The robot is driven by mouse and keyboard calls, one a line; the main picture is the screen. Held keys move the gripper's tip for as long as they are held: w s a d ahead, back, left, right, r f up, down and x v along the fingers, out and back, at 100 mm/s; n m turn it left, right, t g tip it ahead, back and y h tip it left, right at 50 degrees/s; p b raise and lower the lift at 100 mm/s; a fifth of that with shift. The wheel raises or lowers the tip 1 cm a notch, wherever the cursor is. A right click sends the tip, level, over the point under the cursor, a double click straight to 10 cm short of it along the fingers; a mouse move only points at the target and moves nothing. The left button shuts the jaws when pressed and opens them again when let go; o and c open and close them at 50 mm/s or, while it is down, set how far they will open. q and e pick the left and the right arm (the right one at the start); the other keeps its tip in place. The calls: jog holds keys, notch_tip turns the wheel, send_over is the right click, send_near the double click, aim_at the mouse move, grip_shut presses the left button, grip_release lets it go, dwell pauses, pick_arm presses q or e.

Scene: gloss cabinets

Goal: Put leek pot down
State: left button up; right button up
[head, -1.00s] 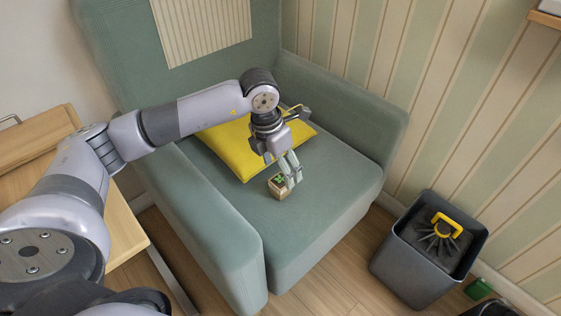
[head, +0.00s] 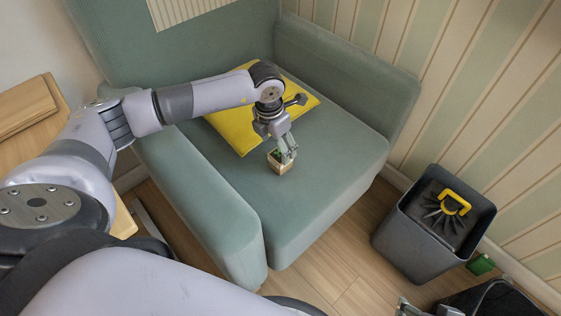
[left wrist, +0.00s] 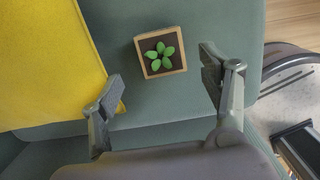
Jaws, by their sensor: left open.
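The leek pot (head: 279,165) is a small square wooden pot with green leaves. It stands upright on the seat of the green armchair (head: 325,165), in front of the yellow cushion. In the left wrist view the pot (left wrist: 160,69) shows from above, with dark soil and several leaves, between and beyond the spread fingers. My left gripper (head: 287,148) is open and empty, close over the pot; its fingers partly cover it in the head view. What seems to be part of my right gripper (head: 430,309) is cut off at the bottom edge; its jaws cannot be made out.
The yellow cushion (head: 232,128) lies behind the pot, near the left finger in the wrist view. The seat's front right is clear. A grey bin (head: 407,240) with a yellow-handled item stands right of the chair. A wooden table (head: 22,140) is at left.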

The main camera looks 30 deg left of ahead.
aim_at(274, 157)
pick_arm(q)
jog(key=f, duration=0.1)
jog(key=f+b, duration=0.1)
jog(key=f, duration=0.1)
jog(key=w+f, duration=0.1)
jog(key=f, duration=0.1)
jog(key=shift+d, duration=0.35)
jog(key=shift+f, duration=0.3)
pick_arm(e)
jog(key=w+a+r+t+y, duration=0.1)
jog(key=w+a+r+t, duration=0.1)
jog(key=w, duration=0.5)
jog(key=shift+w+a+r+t, duration=0.3)
jog(key=shift+r+t, duration=0.45)
jog(key=shift+t, duration=0.45)
pick_arm(q)
jog(key=shift+c, duration=0.5)
jog(key=c, duration=1.2)
